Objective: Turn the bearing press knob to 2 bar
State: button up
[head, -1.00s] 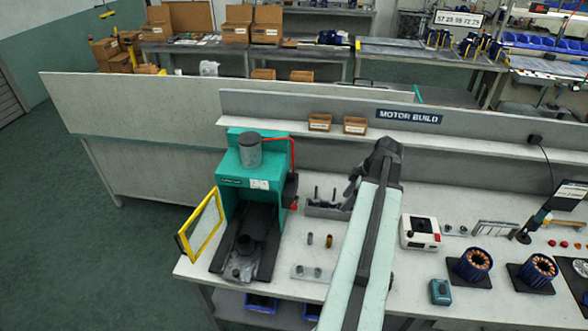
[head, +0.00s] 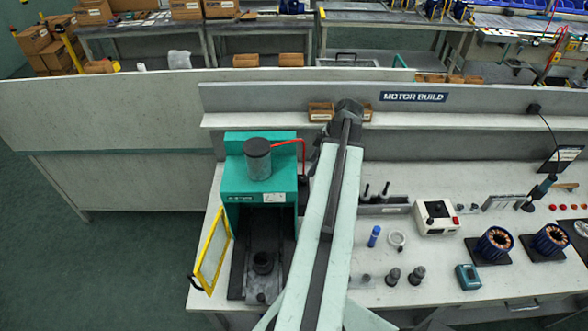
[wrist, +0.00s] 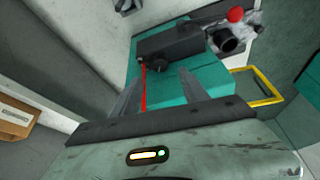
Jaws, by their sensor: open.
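The teal bearing press (head: 257,185) stands on the left of the bench, with a grey cylinder on top and a red hose leading to its right side. In the wrist view the press (wrist: 205,85) shows with a dark box (wrist: 170,42) on it. A round dark knob (wrist: 159,69) sticks out of that box. My gripper (wrist: 160,85) is open and empty, its two grey fingers apart; the knob appears between and beyond their tips, not visibly touched. The knob's setting cannot be read. In the head view my arm hides the fingers and the knob.
The yellow-framed guard (head: 212,252) stands open at the press's left. A red ball (wrist: 236,15) shows near the press in the wrist view. A back ledge with small cardboard boxes (head: 320,112) runs behind. A white box device (head: 436,218) stands to the right.

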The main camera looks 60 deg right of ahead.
aim_at(304, 178)
jog(key=b+x, duration=0.7)
jog(key=x, duration=0.1)
jog(key=shift+d, duration=0.1)
jog(key=shift+s+r, duration=0.1)
jog(key=shift+r, duration=0.05)
